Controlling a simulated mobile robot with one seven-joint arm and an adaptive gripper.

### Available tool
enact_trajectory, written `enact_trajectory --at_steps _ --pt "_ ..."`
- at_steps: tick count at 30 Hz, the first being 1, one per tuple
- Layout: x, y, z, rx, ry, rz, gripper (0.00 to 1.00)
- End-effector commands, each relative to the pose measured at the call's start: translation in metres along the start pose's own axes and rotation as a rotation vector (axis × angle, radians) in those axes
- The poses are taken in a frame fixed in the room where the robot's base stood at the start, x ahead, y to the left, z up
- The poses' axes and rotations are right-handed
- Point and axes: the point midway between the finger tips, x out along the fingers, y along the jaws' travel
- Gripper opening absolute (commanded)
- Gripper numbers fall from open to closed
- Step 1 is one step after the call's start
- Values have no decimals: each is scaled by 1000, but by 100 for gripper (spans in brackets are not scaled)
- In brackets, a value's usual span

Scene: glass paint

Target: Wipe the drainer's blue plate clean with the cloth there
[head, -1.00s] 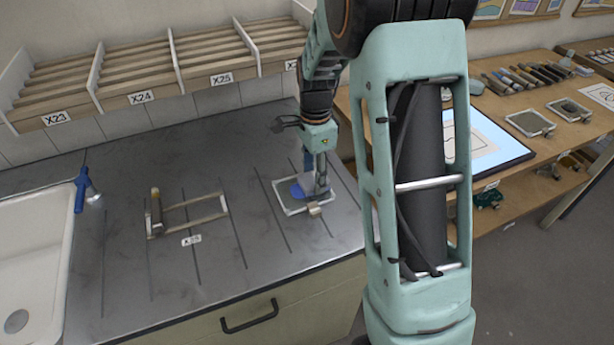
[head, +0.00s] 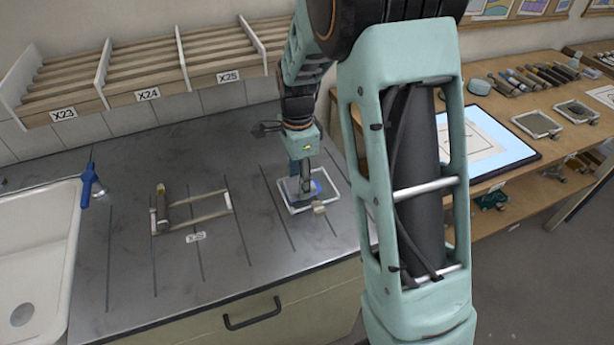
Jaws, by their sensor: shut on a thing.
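The blue plate (head: 335,190) is a pale-rimmed pane lying flat on the metal drainer (head: 250,255). A patch of blue paint (head: 317,187) shows on it, just right of my gripper. My gripper (head: 304,186) points down over the left-middle part of the plate. It is shut on a grey cloth (head: 291,187), which appears to lie against the plate. The fingers and cloth hide part of the pane, so I cannot tell how much blue is under them.
A small beige block (head: 319,208) sits at the plate's front edge. Slatted racks (head: 130,75) stand behind. Bare drainer lies between the frames.

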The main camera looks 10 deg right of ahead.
Motion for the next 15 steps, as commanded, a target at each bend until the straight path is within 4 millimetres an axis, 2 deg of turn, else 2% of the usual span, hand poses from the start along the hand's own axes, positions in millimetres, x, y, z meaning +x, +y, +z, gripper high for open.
enact_trajectory --at_steps 3,6,15 --pt "1 1 9 -2 -1 3 23" --pt "1 1 9 0 -1 3 23" --pt "0 0 -10 3 0 2 23"
